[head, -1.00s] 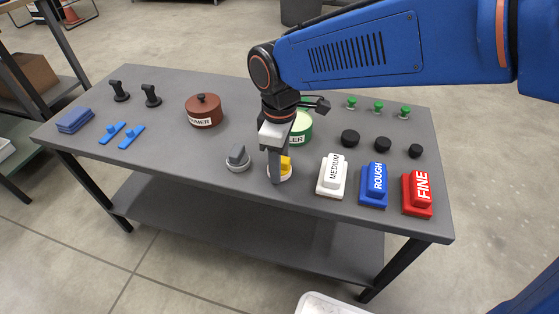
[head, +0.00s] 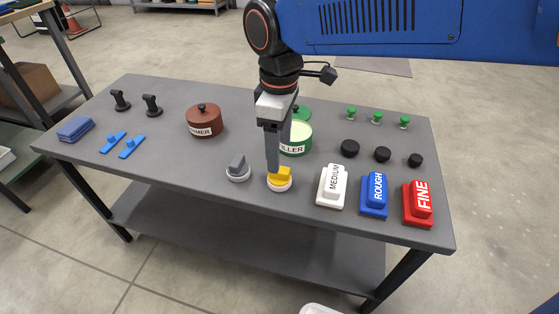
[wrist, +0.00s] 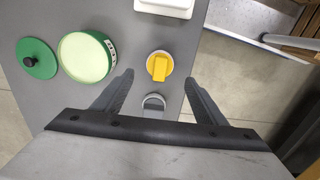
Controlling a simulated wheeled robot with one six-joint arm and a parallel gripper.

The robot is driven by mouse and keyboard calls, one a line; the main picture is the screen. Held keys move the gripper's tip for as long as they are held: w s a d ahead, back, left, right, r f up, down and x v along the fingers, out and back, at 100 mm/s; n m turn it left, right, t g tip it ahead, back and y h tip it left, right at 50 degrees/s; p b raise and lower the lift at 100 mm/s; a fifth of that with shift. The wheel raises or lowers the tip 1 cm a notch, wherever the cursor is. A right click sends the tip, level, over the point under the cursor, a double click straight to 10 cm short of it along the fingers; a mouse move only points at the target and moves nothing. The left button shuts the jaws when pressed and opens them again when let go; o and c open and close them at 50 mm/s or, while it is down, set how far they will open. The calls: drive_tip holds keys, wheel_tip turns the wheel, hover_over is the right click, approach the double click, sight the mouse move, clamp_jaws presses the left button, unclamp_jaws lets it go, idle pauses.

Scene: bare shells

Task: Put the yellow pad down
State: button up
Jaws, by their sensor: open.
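The yellow pad (head: 280,177) has a raised yellow grip block on a white round base and sits upright on the grey table near its front edge. It also shows in the wrist view (wrist: 160,67), between and beyond the fingertips. My gripper (head: 273,168) is open and empty, just above and behind the pad in the head view. In the wrist view its two fingers (wrist: 158,78) are spread wide, with clear gaps on both sides of the pad. A similar grey pad (head: 238,169) stands just left of the yellow one.
A white MEDIUM block (head: 331,188), blue ROUGH block (head: 374,196) and red FINE block (head: 418,205) stand to the right. A green filler tin (head: 297,137) is behind, and a brown tin (head: 204,122) is farther left. Black pucks (head: 382,155) lie at right.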

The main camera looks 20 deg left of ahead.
sight(282, 169)
wheel_tip(282, 169, up, 3)
drive_tip(key=shift+r, duration=0.2)
drive_tip(key=w+d+m+t+y, duration=0.1)
drive_tip(key=w+d+m, duration=0.25)
drive_tip(key=d, duration=0.95)
drive_tip(key=w+d+m+t, duration=0.15)
drive_tip(key=d+m, duration=0.35)
drive_tip(key=d, duration=0.8)
drive_tip(key=s+d+f+m, duration=0.2)
drive_tip(key=s+d+m, duration=0.1)
drive_tip(key=d, duration=0.4)
drive_tip(key=s+d+f+m+t, duration=0.1)
drive_tip(key=s+d+f+m, duration=0.2)
drive_tip(key=d, duration=0.4)
drive_tip(key=s+d+f+m+t+h, duration=0.1)
drive_tip(key=s+d+f+m, duration=0.2)
drive_tip(key=d, duration=0.4)
drive_tip(key=shift+s+d+m, duration=0.25)
drive_tip(key=shift+s+m, duration=0.05)
drive_tip(key=shift+m, duration=0.55)
